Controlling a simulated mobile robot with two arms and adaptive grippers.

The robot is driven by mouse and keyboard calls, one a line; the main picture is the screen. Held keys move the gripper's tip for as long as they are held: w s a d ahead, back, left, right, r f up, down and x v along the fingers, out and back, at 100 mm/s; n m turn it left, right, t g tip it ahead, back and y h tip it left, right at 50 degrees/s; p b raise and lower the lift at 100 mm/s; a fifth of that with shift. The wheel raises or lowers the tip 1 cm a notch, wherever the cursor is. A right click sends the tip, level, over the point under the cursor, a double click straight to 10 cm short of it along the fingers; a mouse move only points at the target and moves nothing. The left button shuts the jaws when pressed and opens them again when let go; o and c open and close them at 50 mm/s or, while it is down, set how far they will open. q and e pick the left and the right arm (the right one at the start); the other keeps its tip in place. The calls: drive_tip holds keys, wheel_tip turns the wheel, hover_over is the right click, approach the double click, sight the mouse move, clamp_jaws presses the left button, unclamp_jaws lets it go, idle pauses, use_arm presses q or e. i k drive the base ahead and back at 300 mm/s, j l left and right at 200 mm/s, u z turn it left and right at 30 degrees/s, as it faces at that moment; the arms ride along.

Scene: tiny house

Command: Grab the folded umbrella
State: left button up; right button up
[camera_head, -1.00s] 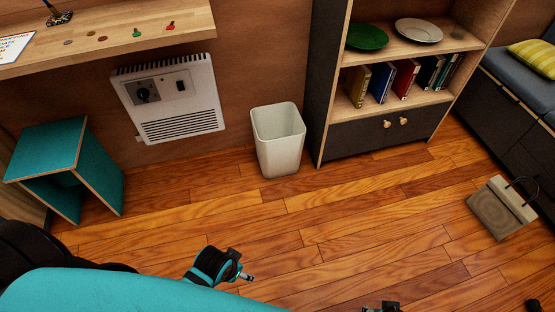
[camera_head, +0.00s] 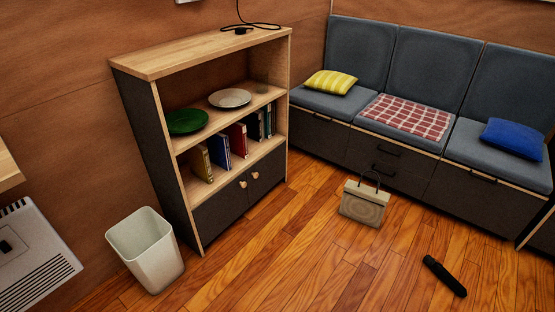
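The folded umbrella (camera_head: 445,276) is a short black stick-like thing. It lies on the wooden floor at the lower right, tilted from upper left to lower right. Nothing touches it. Neither of my grippers shows in the head view now.
A beige bag (camera_head: 362,204) with dark handles stands on the floor behind the umbrella. A grey bench (camera_head: 470,205) with cushions runs along the back right. A bookshelf (camera_head: 180,165) and white bin (camera_head: 147,252) stand left. The floor (camera_head: 300,265) between bin and umbrella is clear.

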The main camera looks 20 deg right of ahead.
sight(439, 269)
drive_tip(key=z, duration=2.15)
